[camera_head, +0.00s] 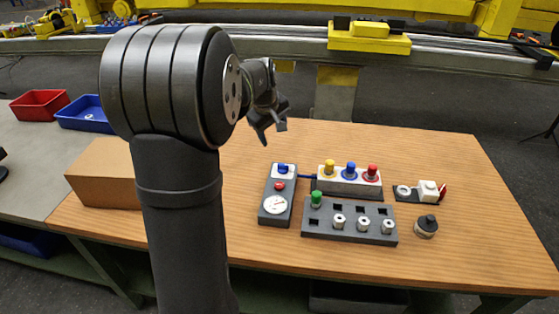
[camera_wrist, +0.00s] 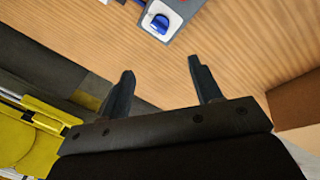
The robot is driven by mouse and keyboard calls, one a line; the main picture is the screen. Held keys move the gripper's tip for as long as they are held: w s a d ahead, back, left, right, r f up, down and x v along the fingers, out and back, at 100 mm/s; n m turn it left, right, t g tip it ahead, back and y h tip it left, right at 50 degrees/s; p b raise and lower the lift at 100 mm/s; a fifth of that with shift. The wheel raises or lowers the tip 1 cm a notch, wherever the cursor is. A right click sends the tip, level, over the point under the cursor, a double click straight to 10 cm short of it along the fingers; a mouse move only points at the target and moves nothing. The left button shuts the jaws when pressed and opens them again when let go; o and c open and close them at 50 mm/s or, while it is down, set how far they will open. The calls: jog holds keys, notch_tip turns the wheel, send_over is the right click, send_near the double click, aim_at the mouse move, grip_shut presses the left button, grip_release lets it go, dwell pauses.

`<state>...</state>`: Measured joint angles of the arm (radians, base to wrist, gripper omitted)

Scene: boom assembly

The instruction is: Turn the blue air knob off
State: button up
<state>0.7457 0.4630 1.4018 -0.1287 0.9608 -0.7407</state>
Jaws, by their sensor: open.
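The blue air knob (camera_head: 283,169) sits on a white square at the far end of a grey panel (camera_head: 277,190) on the wooden table. A red button (camera_head: 280,186) and a round white gauge (camera_head: 275,204) are on the same panel. In the wrist view the blue knob (camera_wrist: 160,23) shows near the top edge, beyond my fingertips. My gripper (camera_head: 268,134) is open and empty, above the table and apart from the knob. Its two fingers (camera_wrist: 160,70) stand well apart in the wrist view.
A white block with yellow, blue and red knobs (camera_head: 349,180) stands right of the panel. A grey board (camera_head: 348,227) holds a green knob and several sockets. A cardboard box (camera_head: 105,175) stands left. A black knob (camera_head: 427,224) sits at the right.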

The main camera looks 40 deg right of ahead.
jog(key=s+m, duration=0.1)
jog(key=m, duration=0.4)
jog(key=m+t, duration=0.1)
jog(key=m, duration=0.4)
send_near(283, 165)
jog(key=x, duration=0.8)
jog(key=shift+w+d+f, duration=0.15)
jog(key=shift+d+f, duration=0.05)
jog(key=shift+f, duration=0.05)
jog(key=c, duration=1)
